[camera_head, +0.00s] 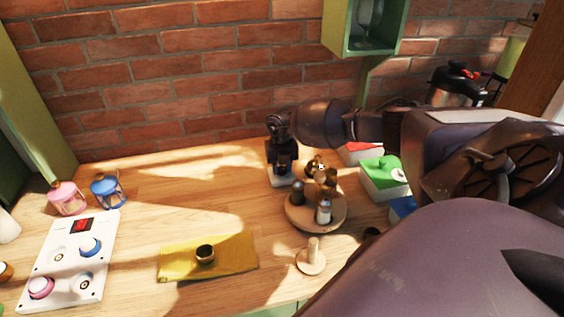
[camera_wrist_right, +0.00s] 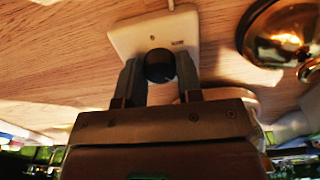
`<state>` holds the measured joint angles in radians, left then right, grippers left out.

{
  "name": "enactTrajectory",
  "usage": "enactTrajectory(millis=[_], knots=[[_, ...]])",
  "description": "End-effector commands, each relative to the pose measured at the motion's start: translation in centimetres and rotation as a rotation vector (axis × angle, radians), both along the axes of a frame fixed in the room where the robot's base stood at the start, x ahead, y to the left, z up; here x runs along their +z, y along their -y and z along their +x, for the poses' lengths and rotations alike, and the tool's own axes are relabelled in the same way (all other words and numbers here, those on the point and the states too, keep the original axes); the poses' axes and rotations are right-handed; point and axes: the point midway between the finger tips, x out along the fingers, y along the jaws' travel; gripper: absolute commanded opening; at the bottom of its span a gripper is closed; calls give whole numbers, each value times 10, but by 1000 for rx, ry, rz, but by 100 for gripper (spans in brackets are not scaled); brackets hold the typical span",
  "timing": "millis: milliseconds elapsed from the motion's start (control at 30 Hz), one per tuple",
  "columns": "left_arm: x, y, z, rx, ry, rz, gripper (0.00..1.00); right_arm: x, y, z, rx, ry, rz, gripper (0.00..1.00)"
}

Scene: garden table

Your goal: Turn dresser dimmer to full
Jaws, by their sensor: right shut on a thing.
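The dimmer is a pale plate (camera_wrist_right: 184,28) with a round black knob (camera_wrist_right: 159,66), seen clearly in the right wrist view. In the head view a bit of the pale plate (camera_head: 281,181) shows on the wooden surface, below my gripper. My right gripper (camera_head: 284,165) reaches down over it from the right, and the knob is hidden there. In the right wrist view my right gripper (camera_wrist_right: 160,75) has one finger on each side of the knob and is shut on it. How far the knob is turned cannot be told. My left gripper is not in view.
A round wooden tray (camera_head: 318,222) with shakers and a brown figure stands close in front of my right gripper. Boxes with red and green (camera_head: 383,172) lids are to its right. A brick wall is behind.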

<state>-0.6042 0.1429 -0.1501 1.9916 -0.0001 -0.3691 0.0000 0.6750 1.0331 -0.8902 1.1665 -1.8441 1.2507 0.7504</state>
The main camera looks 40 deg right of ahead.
Motion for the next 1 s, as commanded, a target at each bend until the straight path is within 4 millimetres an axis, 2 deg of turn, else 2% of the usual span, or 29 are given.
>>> enactTrajectory(millis=[300,733,767,900,1000], knots=[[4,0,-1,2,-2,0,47,1,0,1,-76,2,-1,10],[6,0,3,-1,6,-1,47,1,0,1,-82,2,0,10],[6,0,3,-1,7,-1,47,1,0,1,-82,3,-1,38],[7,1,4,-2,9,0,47,1,0,1,-81,2,-1,59],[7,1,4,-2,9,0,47,1,0,0,-81,1,-1,59]])
